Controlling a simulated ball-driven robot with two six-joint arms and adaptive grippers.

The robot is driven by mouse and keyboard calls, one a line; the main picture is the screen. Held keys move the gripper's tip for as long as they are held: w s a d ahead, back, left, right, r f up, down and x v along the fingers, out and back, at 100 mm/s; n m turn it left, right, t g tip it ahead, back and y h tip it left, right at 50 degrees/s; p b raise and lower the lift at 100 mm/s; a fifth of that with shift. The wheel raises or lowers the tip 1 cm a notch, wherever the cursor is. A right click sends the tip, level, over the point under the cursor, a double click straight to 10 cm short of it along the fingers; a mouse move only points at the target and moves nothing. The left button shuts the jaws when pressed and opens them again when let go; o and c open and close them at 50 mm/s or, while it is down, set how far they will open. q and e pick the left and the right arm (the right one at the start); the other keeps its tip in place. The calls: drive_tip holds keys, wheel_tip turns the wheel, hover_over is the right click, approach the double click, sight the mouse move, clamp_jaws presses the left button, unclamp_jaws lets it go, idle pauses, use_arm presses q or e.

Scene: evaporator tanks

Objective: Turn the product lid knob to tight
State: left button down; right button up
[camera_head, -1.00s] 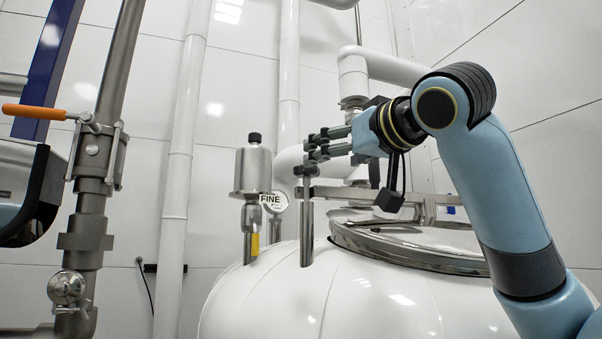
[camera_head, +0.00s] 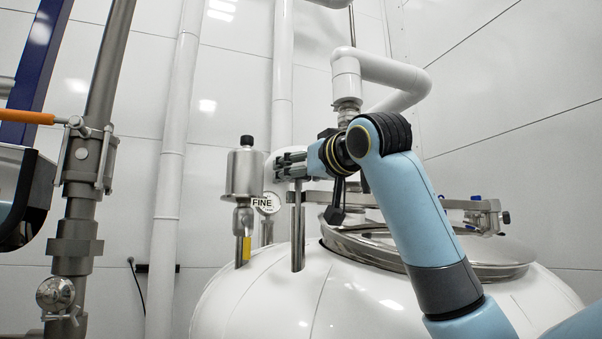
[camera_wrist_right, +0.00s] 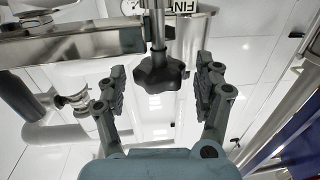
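The dark lobed knob (camera_wrist_right: 158,75) hangs at the end of a steel rod in the right wrist view. My right gripper (camera_wrist_right: 163,72) is open, with one finger on each side of the knob and visible gaps between. In the head view my right gripper (camera_head: 284,165) is at the top of an upright steel post (camera_head: 298,235), and its fingers hide the knob there. The steel lid (camera_head: 430,248) sits on the white tank (camera_head: 270,300), with a flat steel bar (camera_head: 410,202) across it. My left gripper is not in view.
A steel cylinder (camera_head: 246,172) with a black cap and a gauge (camera_head: 266,203) marked FINE stand left of the post. A white bent pipe (camera_head: 380,70) rises behind my right arm. A pipe with an orange-handled valve (camera_head: 28,117) is at far left.

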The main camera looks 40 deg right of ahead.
drive_tip(key=c, duration=1)
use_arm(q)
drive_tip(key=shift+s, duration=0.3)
use_arm(e)
drive_tip(key=shift+o, duration=0.2)
